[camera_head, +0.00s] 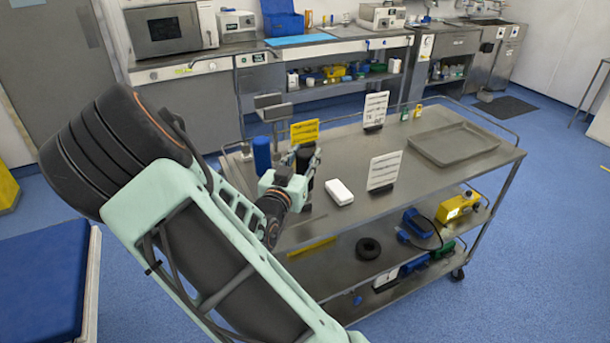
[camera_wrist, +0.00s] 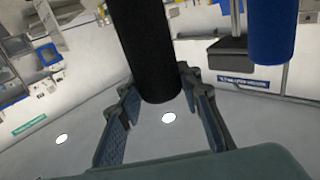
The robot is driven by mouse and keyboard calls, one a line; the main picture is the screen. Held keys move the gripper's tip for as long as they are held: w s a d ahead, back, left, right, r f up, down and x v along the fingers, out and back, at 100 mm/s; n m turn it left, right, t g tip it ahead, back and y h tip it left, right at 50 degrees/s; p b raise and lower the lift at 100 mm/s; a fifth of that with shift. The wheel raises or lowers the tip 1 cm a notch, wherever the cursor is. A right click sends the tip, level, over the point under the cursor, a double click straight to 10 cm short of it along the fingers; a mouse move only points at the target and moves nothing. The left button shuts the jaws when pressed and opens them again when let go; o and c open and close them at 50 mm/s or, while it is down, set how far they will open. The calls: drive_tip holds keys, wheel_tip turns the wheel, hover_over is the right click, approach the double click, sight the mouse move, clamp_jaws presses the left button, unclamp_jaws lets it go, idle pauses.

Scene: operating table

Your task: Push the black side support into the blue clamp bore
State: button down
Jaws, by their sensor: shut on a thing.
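The black side support (camera_wrist: 150,45) is a thick dark cylinder, large in the wrist view. It stands between the two fingers of my gripper (camera_wrist: 160,88), which is shut on it. In the head view my gripper (camera_head: 302,162) is over the left part of the steel table, and its fingers and my arm largely hide the support. A blue cylinder (camera_head: 262,153), which appears to be the blue clamp, stands upright just left of my gripper. It also shows at the upper right of the wrist view (camera_wrist: 272,30), apart from the black support. Its bore opening cannot be made out.
The steel table (camera_head: 340,222) holds a white box (camera_head: 339,191), a yellow sign (camera_head: 305,131), white signs (camera_head: 384,171) (camera_head: 376,109) and a grey tray (camera_head: 480,141). Grey blocks (camera_head: 273,111) stand behind the blue cylinder. The front right tabletop is clear.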

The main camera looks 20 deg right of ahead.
drive_tip(key=shift+r, duration=0.15)
drive_tip(key=shift+r, duration=0.55)
wheel_tip(320, 180, up, 2)
drive_tip(key=shift+r, duration=0.15)
drive_tip(key=s+a+r+p, duration=0.3)
drive_tip(key=s+a+r, duration=0.5)
drive_tip(key=s, duration=0.3)
drive_tip(key=shift+a+r, duration=0.3)
drive_tip(key=shift+r, duration=0.35)
